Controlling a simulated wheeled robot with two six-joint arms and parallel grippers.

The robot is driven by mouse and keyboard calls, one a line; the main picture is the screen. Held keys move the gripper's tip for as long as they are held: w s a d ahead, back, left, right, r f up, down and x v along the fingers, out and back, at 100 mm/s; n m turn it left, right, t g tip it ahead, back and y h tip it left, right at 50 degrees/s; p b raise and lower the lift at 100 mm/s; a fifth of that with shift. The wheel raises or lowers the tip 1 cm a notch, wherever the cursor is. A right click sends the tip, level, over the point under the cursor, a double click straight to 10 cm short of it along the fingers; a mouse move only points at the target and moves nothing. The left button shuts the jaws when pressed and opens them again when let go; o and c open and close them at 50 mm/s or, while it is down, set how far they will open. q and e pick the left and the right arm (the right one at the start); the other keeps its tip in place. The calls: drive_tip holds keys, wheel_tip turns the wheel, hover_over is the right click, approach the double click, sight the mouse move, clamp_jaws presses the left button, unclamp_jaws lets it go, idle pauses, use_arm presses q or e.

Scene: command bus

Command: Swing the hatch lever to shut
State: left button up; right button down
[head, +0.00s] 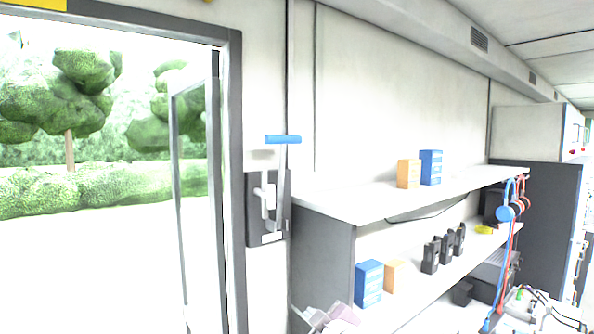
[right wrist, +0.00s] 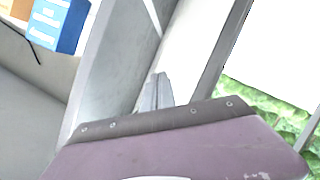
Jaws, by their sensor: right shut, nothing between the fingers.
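The hatch lever (head: 283,140) has a blue grip on a grey arm that stands upright, its grip at the top. It is mounted on a dark wall plate (head: 254,224) just right of the open doorway. My right gripper (head: 303,314) is low at the bottom edge of the head view, below the lever and apart from it. In the right wrist view its fingers (right wrist: 156,90) are shut and empty. The lever does not show in the right wrist view. My left gripper is not in view.
A white shelf unit (head: 340,208) stands close right of the lever. It holds blue (head: 369,283) and orange (head: 394,276) boxes and several black radios (head: 430,257). A narrow framed panel (head: 177,200) stands in the doorway.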

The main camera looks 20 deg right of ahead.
wheel_tip(320, 180, up, 18)
drive_tip(key=d+r+n+t+y+p, duration=0.1)
drive_tip(key=n+t+y+p, duration=0.1)
drive_tip(key=n+t+y, duration=0.3)
drive_tip(key=n+y+p, duration=0.2)
drive_tip(key=n, duration=0.7)
approach(286, 141)
drive_tip(key=shift+t, duration=0.4)
drive_tip(key=p+x, duration=0.6)
drive_tip(key=p, duration=0.1)
drive_tip(key=shift+a+f, duration=0.1)
drive_tip(key=shift+f, duration=0.15)
drive_tip(key=shift+w+a+p, duration=0.15)
drive_tip(key=shift+w+p, duration=0.2)
drive_tip(key=shift+w, duration=0.15)
drive_tip(key=shift+a, duration=0.1)
